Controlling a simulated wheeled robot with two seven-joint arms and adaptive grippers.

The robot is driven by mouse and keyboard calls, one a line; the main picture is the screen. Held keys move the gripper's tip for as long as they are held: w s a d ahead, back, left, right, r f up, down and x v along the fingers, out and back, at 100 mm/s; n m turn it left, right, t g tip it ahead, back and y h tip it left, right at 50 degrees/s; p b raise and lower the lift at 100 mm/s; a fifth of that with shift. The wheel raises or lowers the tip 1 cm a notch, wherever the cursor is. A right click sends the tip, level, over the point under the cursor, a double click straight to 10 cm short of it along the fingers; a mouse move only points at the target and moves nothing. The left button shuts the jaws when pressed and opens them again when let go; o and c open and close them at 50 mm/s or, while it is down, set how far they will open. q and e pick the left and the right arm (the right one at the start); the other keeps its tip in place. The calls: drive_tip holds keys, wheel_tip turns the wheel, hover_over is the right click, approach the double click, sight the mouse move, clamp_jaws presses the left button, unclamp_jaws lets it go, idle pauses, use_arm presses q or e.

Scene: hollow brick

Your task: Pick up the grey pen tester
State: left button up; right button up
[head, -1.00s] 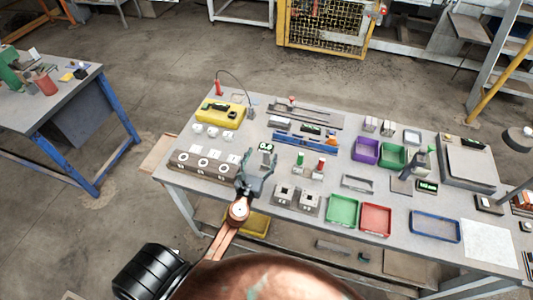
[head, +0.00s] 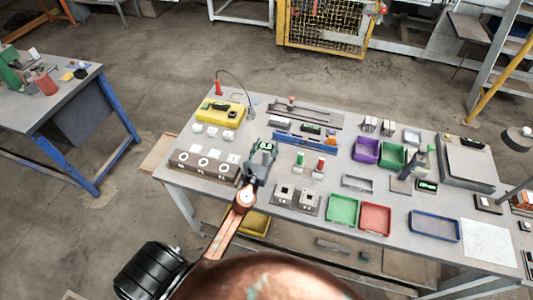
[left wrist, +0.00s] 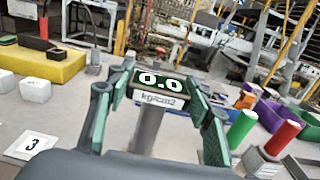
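In the left wrist view the pen tester (left wrist: 150,125) is upright, with "kg/cm2" under the display and a grey stem below. My left gripper (head: 262,157) is at the tester, with one finger on each side of it. In the left wrist view the left gripper (left wrist: 159,82) is open, and gaps show between the fingers and the stem. The stem's lower end is hidden by the gripper body. My right gripper is not in view.
A block with white numbered tiles (head: 205,164) is left of the gripper. Grey hollow bricks (head: 296,197) lie to the right, with green and red cylinders (head: 309,162) behind them. A yellow case (head: 220,112) is at the back left. Green (head: 342,210) and red (head: 376,218) trays stand at the front.

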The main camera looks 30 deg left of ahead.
use_arm(q)
drive_tip(key=c, duration=0.6)
drive_tip(key=shift+r, duration=0.1)
